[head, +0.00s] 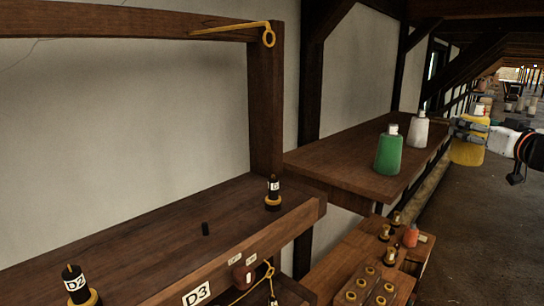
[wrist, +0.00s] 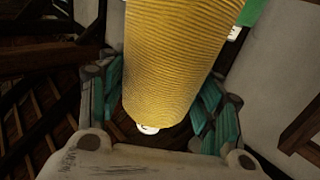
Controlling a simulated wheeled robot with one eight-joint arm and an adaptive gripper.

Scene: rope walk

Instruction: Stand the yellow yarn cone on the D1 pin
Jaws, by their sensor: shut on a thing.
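The yellow yarn cone (head: 467,152) is at the right of the head view, held in the air beyond the shelf's right end. My gripper (head: 470,130) is shut on it. In the wrist view the ribbed yellow cone (wrist: 175,55) lies between the teal finger pads, with a small white end showing below. A black pin with a yellow-orange base ring (head: 273,193) stands bare on the near beam; its label starts with D and the digit is hard to read. Another such pin, labelled D2 (head: 76,284), stands at lower left.
A green cone (head: 389,152) and a white cone (head: 418,130) stand on the wooden shelf (head: 320,160). A D3 label (head: 196,293) is on the beam's front. A small black peg (head: 205,229) stands between the pins.

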